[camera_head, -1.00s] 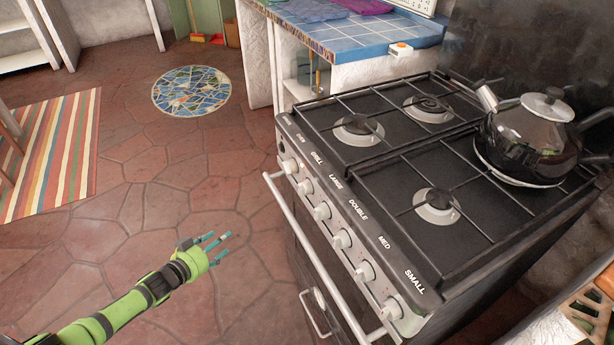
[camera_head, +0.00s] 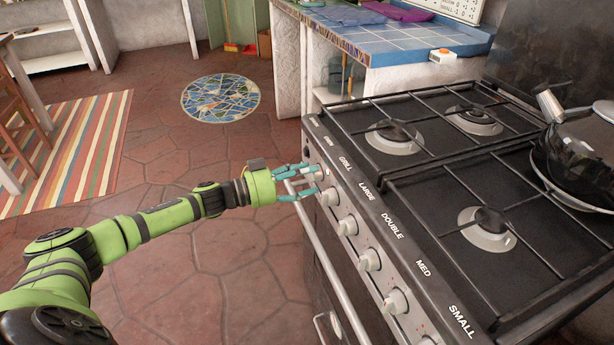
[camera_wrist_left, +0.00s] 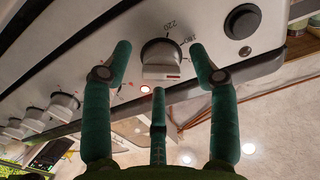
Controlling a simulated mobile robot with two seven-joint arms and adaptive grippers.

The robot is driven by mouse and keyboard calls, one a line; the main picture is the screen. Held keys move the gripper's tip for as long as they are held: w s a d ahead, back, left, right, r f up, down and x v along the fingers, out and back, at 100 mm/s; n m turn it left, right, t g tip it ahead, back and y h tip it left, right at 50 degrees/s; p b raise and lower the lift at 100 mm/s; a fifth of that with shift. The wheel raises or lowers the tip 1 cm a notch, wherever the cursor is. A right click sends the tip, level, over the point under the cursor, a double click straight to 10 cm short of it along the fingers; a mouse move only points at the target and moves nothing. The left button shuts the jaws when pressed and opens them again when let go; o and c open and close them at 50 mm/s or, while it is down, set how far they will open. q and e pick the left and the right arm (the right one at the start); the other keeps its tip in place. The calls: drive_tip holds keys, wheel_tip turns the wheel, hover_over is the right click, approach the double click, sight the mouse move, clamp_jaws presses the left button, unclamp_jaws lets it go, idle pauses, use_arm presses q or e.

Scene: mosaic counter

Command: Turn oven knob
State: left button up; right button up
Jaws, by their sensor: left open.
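The oven knob (camera_wrist_left: 160,60) is a round grey-black dial with a light grip bar, with "220" printed beside it in the left wrist view. In the head view it is mostly hidden by my fingers. My left gripper (camera_head: 312,182) is open at the far end of the stove's knob panel (camera_head: 362,215). Its teal fingers (camera_wrist_left: 160,75) stand around the knob, one on each side and one below. I see gaps between the side fingers and the knob; I cannot tell whether any finger touches. My right gripper is not in view.
Several other knobs (camera_head: 369,260) run along the panel towards me. The oven handle bar (camera_head: 330,265) lies below them. A dark kettle (camera_head: 580,155) sits on the hob.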

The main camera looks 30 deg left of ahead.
use_arm(q)
drive_tip(key=shift+w+d, duration=0.2)
drive_tip(key=shift+w, duration=0.05)
drive_tip(key=c, duration=1.2)
drive_tip(key=shift+o, duration=0.2)
